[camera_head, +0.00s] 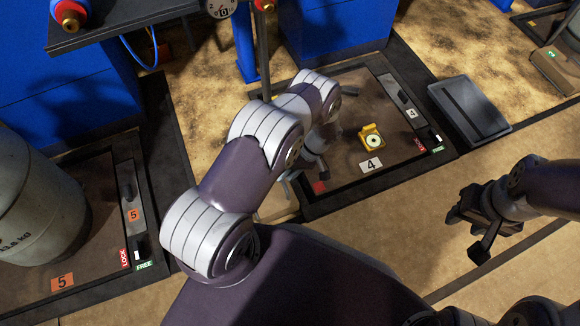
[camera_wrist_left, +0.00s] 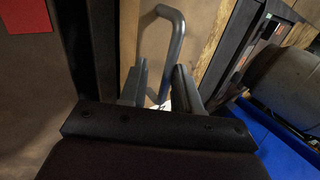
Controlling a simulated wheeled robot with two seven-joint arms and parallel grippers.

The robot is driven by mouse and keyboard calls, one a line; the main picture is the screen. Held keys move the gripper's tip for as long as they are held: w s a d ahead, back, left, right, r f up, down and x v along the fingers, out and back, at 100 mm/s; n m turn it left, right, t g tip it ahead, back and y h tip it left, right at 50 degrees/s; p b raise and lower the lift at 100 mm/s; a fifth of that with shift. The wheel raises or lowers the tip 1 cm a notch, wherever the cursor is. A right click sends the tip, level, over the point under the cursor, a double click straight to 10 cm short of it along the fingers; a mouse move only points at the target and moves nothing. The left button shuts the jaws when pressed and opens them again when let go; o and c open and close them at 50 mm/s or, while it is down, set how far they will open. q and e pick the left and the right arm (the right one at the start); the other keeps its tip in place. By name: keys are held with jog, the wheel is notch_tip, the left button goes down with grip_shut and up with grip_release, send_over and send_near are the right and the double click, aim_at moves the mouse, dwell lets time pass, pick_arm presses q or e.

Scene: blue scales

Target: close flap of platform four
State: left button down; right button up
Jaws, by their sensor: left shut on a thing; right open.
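Platform four (camera_head: 345,200) is a dark-framed brown plate with a "4" label, right of centre in the head view. My left arm covers its left part. My left gripper (camera_head: 300,172) is partly hidden by its own arm, low at the platform's left edge. In the left wrist view the left gripper (camera_wrist_left: 160,88) is shut on a grey bent bar handle (camera_wrist_left: 172,22), which stands between its fingers. Whether this handle belongs to the flap cannot be told. A dark grey hinged-looking panel (camera_head: 470,108) lies right of the platform. My right gripper (camera_head: 478,222) is open and empty, lower right.
Platform five (camera_head: 75,262) with a large grey drum (camera_head: 35,205) is at left. Blue scale bodies (camera_head: 60,90) stand at the back. The floor at lower right is mostly clear.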

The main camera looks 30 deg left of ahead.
pick_arm(q)
jog(key=shift+w+d+f, duration=0.4)
jog(key=shift+f, duration=0.2)
pick_arm(e)
jog(key=shift+w+d+f, duration=0.1)
jog(key=shift+w+f, duration=0.2)
jog(key=shift+f, duration=0.1)
pick_arm(q)
jog(key=c, duration=1.2)
grip_release()
jog(key=shift+w+f, duration=0.1)
jog(key=shift+o, duration=0.2)
